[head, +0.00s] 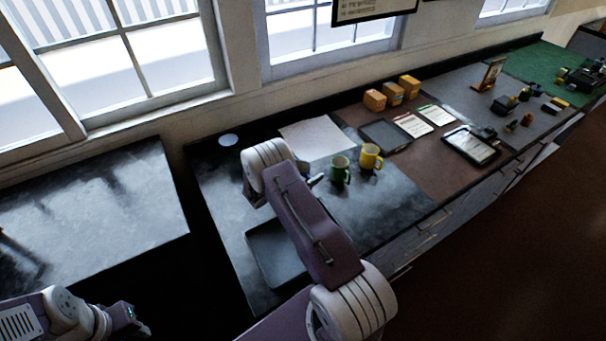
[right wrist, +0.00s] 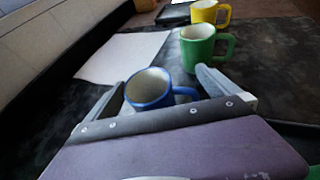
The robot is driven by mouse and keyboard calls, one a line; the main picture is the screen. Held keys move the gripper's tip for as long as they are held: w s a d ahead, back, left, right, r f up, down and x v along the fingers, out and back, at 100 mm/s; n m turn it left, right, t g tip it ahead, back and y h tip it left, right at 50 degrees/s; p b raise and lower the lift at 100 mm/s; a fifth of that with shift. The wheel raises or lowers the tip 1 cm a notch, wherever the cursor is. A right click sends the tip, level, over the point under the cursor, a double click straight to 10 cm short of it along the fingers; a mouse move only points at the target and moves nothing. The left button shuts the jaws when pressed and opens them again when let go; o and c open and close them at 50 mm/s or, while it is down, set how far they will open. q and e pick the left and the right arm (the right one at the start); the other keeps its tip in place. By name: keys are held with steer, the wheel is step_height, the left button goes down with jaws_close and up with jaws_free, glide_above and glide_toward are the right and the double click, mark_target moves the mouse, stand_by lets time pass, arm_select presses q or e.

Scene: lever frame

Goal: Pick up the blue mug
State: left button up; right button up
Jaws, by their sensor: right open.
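The blue mug (right wrist: 148,90) shows in the right wrist view, upright, with its handle towards the right finger. My right gripper (right wrist: 163,88) is open, with one finger on each side of the mug; I cannot tell whether either finger touches it. In the head view my right arm hides the mug, and only a small part of my right gripper (head: 316,180) shows beside the arm. My left arm's end (head: 125,318) is at the lower left of the head view, dark and away from the counter; its jaws are not clear.
A green mug (head: 340,170) and a yellow mug (head: 370,157) stand close by on the dark counter. A white sheet (head: 313,137) lies behind. A dark tray (head: 268,262) sits in front, partly behind my arm. Orange boxes (head: 392,94) stand farther back.

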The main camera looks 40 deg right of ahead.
steer(key=shift+w+d+f, duration=0.15)
steer(key=shift+d, duration=0.05)
steer(key=shift+a, duration=0.1)
steer(key=c, duration=1.5)
steer(key=shift+o, duration=0.2)
steer(key=s+d+r+b, duration=0.4)
steer(key=s+d+r, duration=0.2)
steer(key=s+r, duration=0.4)
steer(key=shift+d+r, duration=0.2)
steer(key=shift+r, duration=0.4)
